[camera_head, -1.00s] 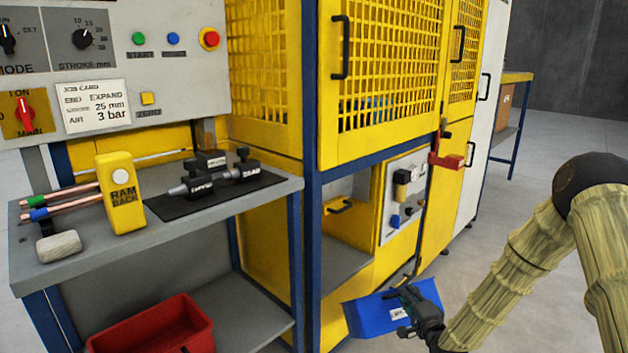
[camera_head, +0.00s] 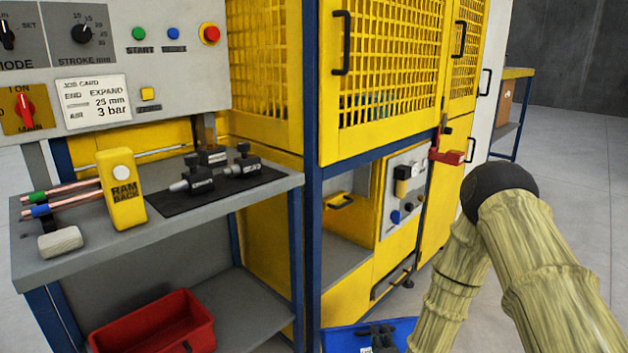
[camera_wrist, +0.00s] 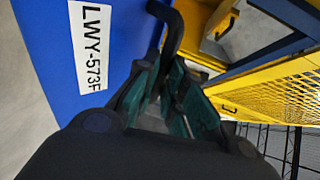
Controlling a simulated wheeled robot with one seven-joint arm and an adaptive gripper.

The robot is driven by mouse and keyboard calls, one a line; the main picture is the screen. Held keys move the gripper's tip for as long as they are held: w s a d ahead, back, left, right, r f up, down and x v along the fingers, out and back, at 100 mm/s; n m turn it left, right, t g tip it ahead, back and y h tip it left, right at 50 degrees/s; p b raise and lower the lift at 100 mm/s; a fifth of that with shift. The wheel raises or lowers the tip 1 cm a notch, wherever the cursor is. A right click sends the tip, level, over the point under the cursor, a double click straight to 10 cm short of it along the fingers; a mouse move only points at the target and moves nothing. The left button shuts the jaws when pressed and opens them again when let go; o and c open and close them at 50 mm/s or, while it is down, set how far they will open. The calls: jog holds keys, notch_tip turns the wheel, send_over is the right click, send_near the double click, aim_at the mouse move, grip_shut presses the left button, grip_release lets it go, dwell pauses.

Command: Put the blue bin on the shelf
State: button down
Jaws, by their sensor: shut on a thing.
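The blue bin (camera_head: 343,340) is at the bottom edge of the head view, mostly cut off by the frame. In the wrist view its blue wall (camera_wrist: 60,50) with a white label "LWY-573F" fills the left side. My gripper (camera_head: 383,340) is at the bin's side, and in the wrist view its fingers (camera_wrist: 165,98) are closed around a dark handle or rim piece next to the bin. The grey lower shelf (camera_head: 250,312) of the bench is to the left of the bin, with a red bin (camera_head: 155,325) on it.
The bench top (camera_head: 90,255) holds a yellow "RAM BACK" block (camera_head: 122,190), copper tubes, a grey block and black tooling on a mat. A blue post (camera_head: 313,250) stands at the bench's right corner, beside the yellow machine (camera_head: 390,75). Open floor lies to the right.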

jog(key=shift+s+r+p, duration=0.15)
jog(key=shift+r+p, duration=0.35)
jog(key=shift+r, duration=0.15)
jog(key=shift+s+r+p, duration=0.15)
jog(key=shift+r+p, duration=0.35)
jog(key=shift+r, duration=0.1)
jog(key=s+r+p, duration=0.3)
jog(key=r+p, duration=0.8)
jog(key=r, duration=0.1)
jog(key=s+r+p, duration=0.3)
jog(key=r+p, duration=0.8)
jog(key=r, duration=0.2)
jog(key=s+f, duration=0.5)
jog(key=f, duration=0.3)
jog(key=shift+s, duration=0.4)
jog(key=shift+b, duration=0.35)
